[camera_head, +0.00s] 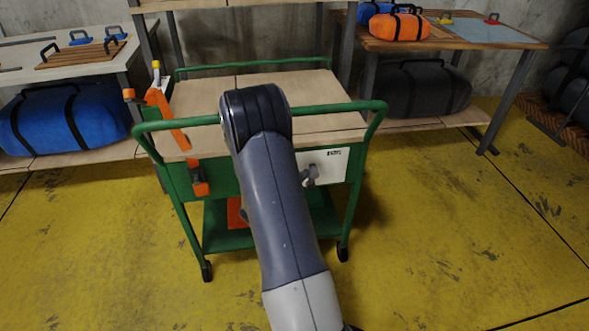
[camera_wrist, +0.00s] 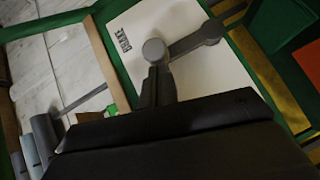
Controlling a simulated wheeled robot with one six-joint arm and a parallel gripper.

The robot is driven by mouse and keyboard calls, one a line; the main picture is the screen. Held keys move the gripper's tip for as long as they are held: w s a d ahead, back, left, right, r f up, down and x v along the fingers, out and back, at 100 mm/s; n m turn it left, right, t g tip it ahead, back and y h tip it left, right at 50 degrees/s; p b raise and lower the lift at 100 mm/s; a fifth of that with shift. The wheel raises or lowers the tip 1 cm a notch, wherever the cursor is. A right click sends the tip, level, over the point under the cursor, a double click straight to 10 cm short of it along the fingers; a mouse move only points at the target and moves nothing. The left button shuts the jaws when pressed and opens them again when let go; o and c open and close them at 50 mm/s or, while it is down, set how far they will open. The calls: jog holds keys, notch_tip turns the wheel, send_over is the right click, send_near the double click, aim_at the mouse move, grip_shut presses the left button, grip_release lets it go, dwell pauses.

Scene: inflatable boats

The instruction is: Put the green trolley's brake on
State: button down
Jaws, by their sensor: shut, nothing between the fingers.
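The green trolley (camera_head: 222,178) stands on the yellow floor, with a pale wooden top. On its front is a white plate (camera_head: 332,162), which also shows in the wrist view (camera_wrist: 205,70) with the printed word BRAKE. A grey lever (camera_head: 309,176) is mounted on this plate. In the wrist view the lever (camera_wrist: 185,46) has a round knob at one end and slants up to the right. My gripper (camera_wrist: 156,86) is shut and empty, its tips at or very near the knob; contact cannot be told. In the head view my arm hides the gripper.
An orange bracket-like part (camera_head: 168,120) is at the trolley's left corner. A white-topped bench (camera_head: 65,70) with a blue bag (camera_head: 95,117) stands behind left. A wooden table (camera_head: 450,38) with an orange bag (camera_head: 400,26) stands behind right. Floor right of the trolley is clear.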

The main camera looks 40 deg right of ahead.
aim_at(316, 172)
jog(key=shift+s+d+r+m+y+p, duration=0.5)
jog(key=shift+d+r+y+p, duration=0.2)
jog(key=shift+p, duration=0.3)
jog(key=shift+s+d+f+m+t+y+p, duration=0.1)
jog(key=shift+s+d+m+t+y+p, duration=0.05)
jog(key=shift+s+d+m+y+p, duration=0.3)
jog(key=shift+s+d+m+t+y+p, duration=0.15)
jog(key=shift+d+m+y+p, duration=0.1)
jog(key=shift+d+y+p, duration=0.25)
jog(key=shift+s+d+f+m+t+y, duration=0.15)
jog(key=shift+s+d+f+m+y, duration=0.1)
jog(key=shift+s+d+y, duration=0.25)
jog(key=shift+s+d+f+m+t+y, duration=0.15)
jog(key=shift+s+d+m+y, duration=0.1)
jog(key=shift+d, duration=0.45)
jog(key=shift+r+p, duration=0.1)
jog(key=shift+p, duration=0.2)
